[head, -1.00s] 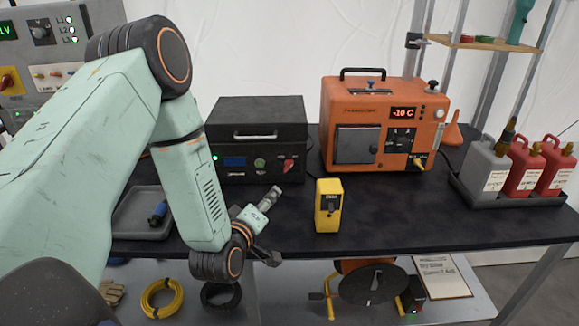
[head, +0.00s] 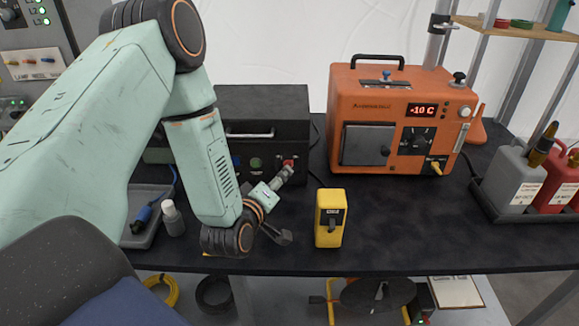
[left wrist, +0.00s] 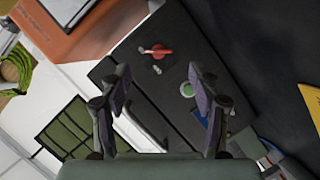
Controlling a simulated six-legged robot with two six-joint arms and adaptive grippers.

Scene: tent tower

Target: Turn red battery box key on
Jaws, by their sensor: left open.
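The battery box (head: 265,104) is a dark box with a front handle, at the back of the black table in the head view. Its red key (head: 289,162) is on the right of the front panel, partly covered by my gripper; the key (left wrist: 158,50) shows clearly in the left wrist view, just past and between the fingertips. A green button (left wrist: 187,90) is beside it. My left gripper (head: 287,174) is in front of the key, and in the left wrist view its two fingers (left wrist: 159,73) are open with nothing between them. My right gripper is out of view.
An orange device (head: 390,105) reading -10 C stands right of the box. A yellow meter (head: 330,218) stands upright near the front edge. The middle right table is clear.

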